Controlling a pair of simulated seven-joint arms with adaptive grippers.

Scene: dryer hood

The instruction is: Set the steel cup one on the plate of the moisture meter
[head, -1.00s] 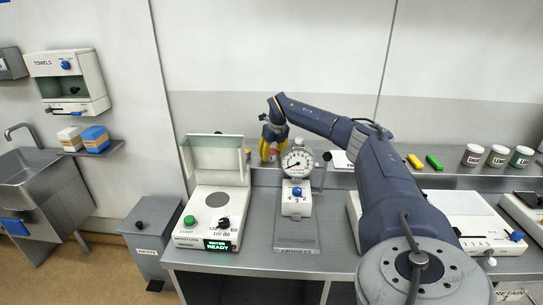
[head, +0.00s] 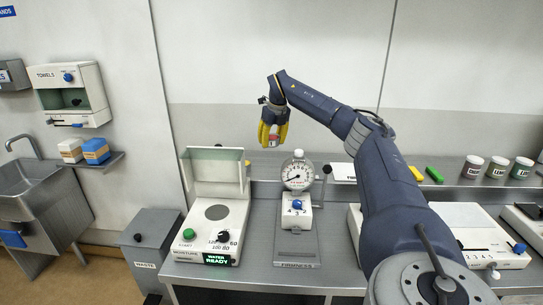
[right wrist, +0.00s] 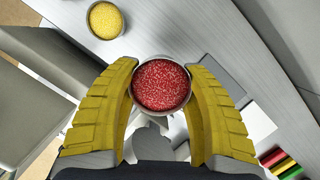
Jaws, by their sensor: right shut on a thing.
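My right gripper (head: 274,130) hangs above the back shelf, behind the dial gauge. In the right wrist view its yellow fingers are shut on a steel-rimmed cup (right wrist: 161,85) filled with red granules. The cup's sides are mostly hidden, and I cannot read a number on it. The moisture meter (head: 208,235) stands on the bench at left of the gauge, its lid raised and its display reading READY. Its round grey plate (head: 217,212) is bare. The held cup is behind and to the right of the plate. My left gripper is not in view.
The firmness gauge (head: 298,175) stands close beside the meter. The raised lid (head: 214,167) stands at the meter's back. A cup of yellow granules (right wrist: 106,20) stands on the shelf. Several labelled jars (head: 497,166) are at far right. A waste bin (head: 150,240) stands left.

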